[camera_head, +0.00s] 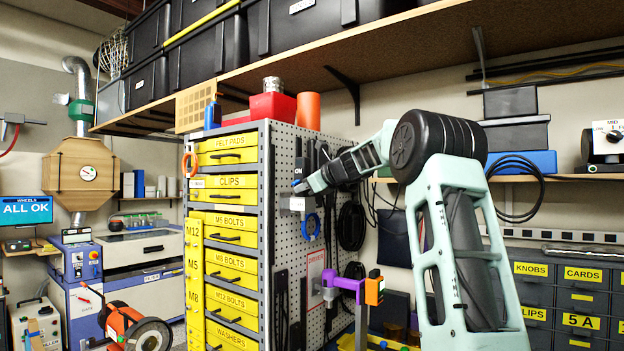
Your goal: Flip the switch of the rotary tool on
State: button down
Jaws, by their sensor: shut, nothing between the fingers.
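My arm reaches left across the picture, and my gripper (302,187) is at the side of the pegboard (288,240). It looks shut and empty, and its tip is small in this view. A small "ON" marking (299,146) shows on the pegboard's side, above my gripper. Dark tools (309,158) hang beside it, partly behind my arm. I cannot tell which of these is the rotary tool, and I cannot make out its switch or its position. I cannot tell whether my gripper touches anything.
A yellow drawer cabinet (231,225) stands left of the pegboard. A blue coil (311,227) and black cables (351,226) hang below my gripper. A wooden shelf (335,62) with black bins runs above.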

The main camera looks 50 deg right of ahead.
jog(key=shift+w+f, duration=0.1)
jog(key=shift+w, duration=0.25)
jog(key=shift+a+r+m+y+p, duration=0.15)
jog(key=shift+r+m+y+p, duration=0.25)
jog(key=shift+p, duration=0.8)
jog(key=p, duration=0.1)
jog(key=m+p, duration=0.1)
jog(key=p, duration=0.1)
jog(key=shift+a+r+m+y+p, duration=0.15)
jog(key=shift+r+m+y+p, duration=0.15)
jog(key=shift+r+y, duration=0.1)
jog(key=shift+a+r+m+p, duration=0.15)
jog(key=shift+m+p, duration=0.35)
jog(key=shift+p, duration=0.35)
jog(key=shift+r+p, duration=0.1)
jog(key=shift+p, duration=0.2)
jog(key=shift+f, duration=0.2)
jog(key=shift+r, duration=0.15)
